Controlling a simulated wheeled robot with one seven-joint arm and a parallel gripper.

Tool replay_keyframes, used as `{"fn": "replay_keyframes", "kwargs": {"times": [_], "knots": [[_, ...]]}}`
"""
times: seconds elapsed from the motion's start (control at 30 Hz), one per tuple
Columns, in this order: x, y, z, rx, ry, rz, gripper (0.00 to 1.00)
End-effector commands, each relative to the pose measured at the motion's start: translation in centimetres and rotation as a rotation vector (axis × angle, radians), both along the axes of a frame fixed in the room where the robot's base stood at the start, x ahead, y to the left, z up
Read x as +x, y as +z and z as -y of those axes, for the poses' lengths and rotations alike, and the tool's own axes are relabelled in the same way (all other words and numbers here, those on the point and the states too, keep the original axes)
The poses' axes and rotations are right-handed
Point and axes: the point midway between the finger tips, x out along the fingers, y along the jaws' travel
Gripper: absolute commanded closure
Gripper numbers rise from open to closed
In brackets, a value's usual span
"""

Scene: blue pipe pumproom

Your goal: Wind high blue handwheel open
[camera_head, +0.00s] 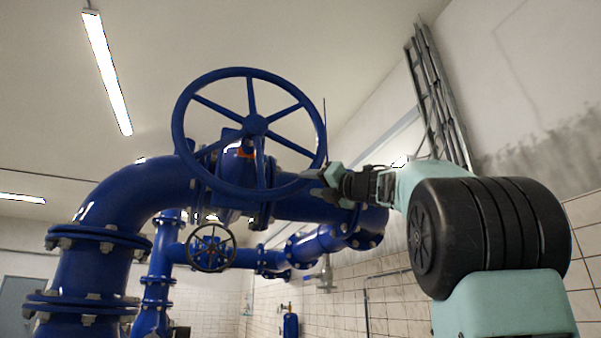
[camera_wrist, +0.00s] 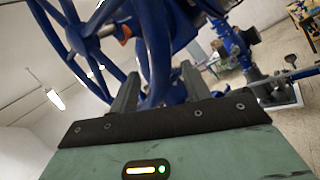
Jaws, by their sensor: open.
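The high blue handwheel (camera_head: 257,126) is large, with several spokes, and sits on the thick blue pipe in the upper middle of the head view. My gripper (camera_head: 325,183) is at the lower right of its rim. In the wrist view the handwheel (camera_wrist: 154,55) fills the upper left, and its rim passes between or just beyond the two fingers of my gripper (camera_wrist: 160,88). The fingers are apart, one on each side of that blue bar. I cannot tell whether either finger touches the rim.
A smaller handwheel (camera_head: 211,248) is lower down on a pipe behind. A thick blue pipe bend (camera_head: 125,205) stands at the left. A tiled wall (camera_head: 585,240) is at the right, with a cable ladder (camera_head: 437,95) above. A blue cylinder (camera_head: 290,325) stands low in the background.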

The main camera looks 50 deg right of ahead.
Motion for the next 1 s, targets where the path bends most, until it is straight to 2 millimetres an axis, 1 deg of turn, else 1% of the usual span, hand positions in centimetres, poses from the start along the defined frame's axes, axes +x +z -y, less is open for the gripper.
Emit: {"fn": "replay_keyframes", "kwargs": {"times": [0.03, 0.2, 0.3, 0.43, 0.67, 0.7, 0.77, 0.8, 0.87, 1.0], "knots": [[1.0, 0.9, 0.1, 0.001, 0.002, -0.001, 0.53], [3.3, 1.6, 0.2, 0.001, 0.0, 0.0, 0.53], [4.2, 1.8, 0.3, 0.001, 0.001, 0.001, 0.53], [4.7, 1.8, 0.3, 0.0, 0.0, 0.001, 0.53], [4.8, 1.7, 0.3, 0.0, 0.0, 0.001, 0.53], [4.7, 1.7, 0.3, 0.0, 0.0, 0.001, 0.55], [4.7, 1.7, 0.3, 0.0, 0.0, 0.001, 0.72], [4.7, 1.7, 0.3, 0.0, 0.0, 0.001, 0.83], [4.7, 1.7, 0.3, 0.0, 0.0, 0.001, 1.0], [4.7, 1.7, 0.4, -0.001, -0.002, 0.0, 1.0]]}}
